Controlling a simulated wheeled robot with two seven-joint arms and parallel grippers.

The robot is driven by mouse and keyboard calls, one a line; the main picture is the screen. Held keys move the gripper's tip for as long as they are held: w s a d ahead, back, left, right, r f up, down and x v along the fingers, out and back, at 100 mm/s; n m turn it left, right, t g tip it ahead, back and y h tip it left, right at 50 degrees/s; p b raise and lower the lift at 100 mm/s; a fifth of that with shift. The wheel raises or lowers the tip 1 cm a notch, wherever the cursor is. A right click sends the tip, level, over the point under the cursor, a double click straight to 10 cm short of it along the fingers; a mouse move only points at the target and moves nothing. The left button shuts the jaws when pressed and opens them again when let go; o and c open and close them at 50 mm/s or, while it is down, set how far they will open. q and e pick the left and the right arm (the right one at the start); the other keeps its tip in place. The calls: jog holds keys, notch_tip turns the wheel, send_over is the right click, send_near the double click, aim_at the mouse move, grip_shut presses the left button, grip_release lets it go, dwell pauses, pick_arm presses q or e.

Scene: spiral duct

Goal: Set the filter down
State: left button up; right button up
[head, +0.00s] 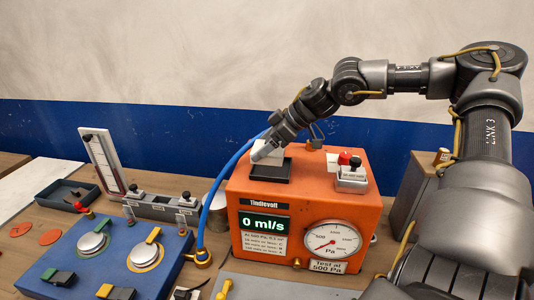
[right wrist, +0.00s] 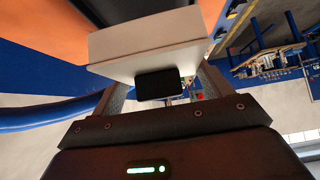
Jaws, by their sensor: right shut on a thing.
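My right gripper (head: 262,152) is over the top left of the orange tester (head: 262,195). The filter looks like a pale slab; in the right wrist view the slab (right wrist: 150,48) has a dark tab between my fingers, and the gripper (right wrist: 162,84) is shut on it. In the head view the filter is mostly hidden by the gripper, close above a black holder (head: 270,172) on the tester's top. I cannot tell whether filter and holder touch. My left gripper is not in view.
The tester's display reads 0 ml/s, beside a round gauge (head: 331,240). A blue panel (head: 105,262) with dials and a dark tray (head: 67,194) lie left.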

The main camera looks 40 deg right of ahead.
jog(key=shift+s+d+f+p, duration=0.25)
jog(key=shift+d+f+p, duration=0.1)
jog(key=shift+d+p, duration=0.1)
notch_tip(320, 180, down, 3)
jog(key=shift+s+r+p, duration=0.1)
jog(key=shift+r+p, duration=0.05)
jog(key=shift+p, duration=0.15)
jog(key=shift+f, duration=0.25)
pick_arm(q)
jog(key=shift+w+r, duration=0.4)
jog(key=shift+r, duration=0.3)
pick_arm(e)
jog(key=shift+w, duration=0.2)
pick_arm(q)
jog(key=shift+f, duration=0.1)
pick_arm(e)
jog(key=shift+a+f, duration=0.1)
